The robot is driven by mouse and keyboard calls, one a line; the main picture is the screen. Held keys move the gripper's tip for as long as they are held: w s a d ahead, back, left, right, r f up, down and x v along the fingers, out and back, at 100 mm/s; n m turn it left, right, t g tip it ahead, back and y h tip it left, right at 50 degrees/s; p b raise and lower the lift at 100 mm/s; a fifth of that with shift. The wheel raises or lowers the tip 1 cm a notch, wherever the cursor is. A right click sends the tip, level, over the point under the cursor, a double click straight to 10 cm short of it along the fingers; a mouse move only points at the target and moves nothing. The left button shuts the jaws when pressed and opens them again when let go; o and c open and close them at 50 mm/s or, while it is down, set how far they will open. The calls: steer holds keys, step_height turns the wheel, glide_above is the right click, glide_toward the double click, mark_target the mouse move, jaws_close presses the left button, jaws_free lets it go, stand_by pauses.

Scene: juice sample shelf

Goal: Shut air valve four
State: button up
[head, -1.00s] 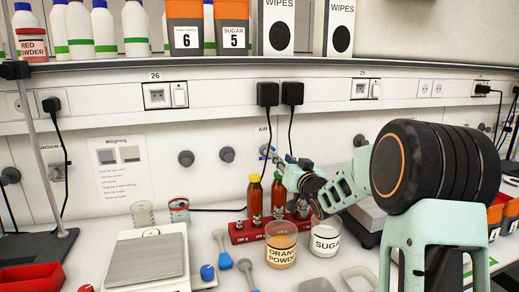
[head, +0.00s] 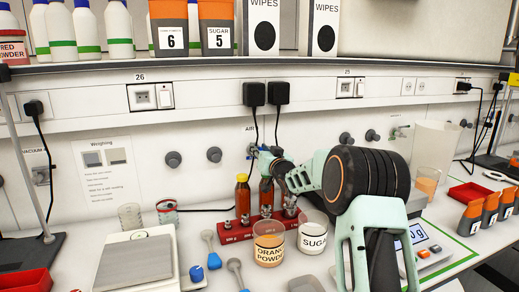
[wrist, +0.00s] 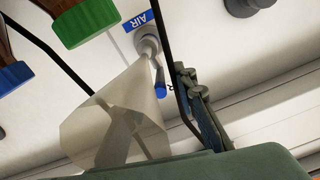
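The air valve is on the white back wall, under a blue AIR label (wrist: 145,20). In the wrist view it has a grey round body (wrist: 147,42) and a thin stem ending in a blue tip (wrist: 160,91). In the head view my gripper (head: 263,156) is at the wall by this AIR outlet, partly covering it. In the wrist view dark finger parts (wrist: 192,85) are close to the right of the blue tip; contact is unclear. A pale translucent shape (wrist: 115,125) covers part of the view left of the tip. Finger opening is unclear. No number four is legible.
Bottles in a red rack (head: 232,234), an orange powder beaker (head: 269,250) and a sugar beaker (head: 312,238) stand below my gripper. A balance (head: 135,262) is left. Black plugs (head: 254,95) hang above, with cables near the outlet. A tall translucent container (head: 432,150) stands right.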

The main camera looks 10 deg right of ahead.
steer(key=shift+c, duration=0.4)
jaws_close()
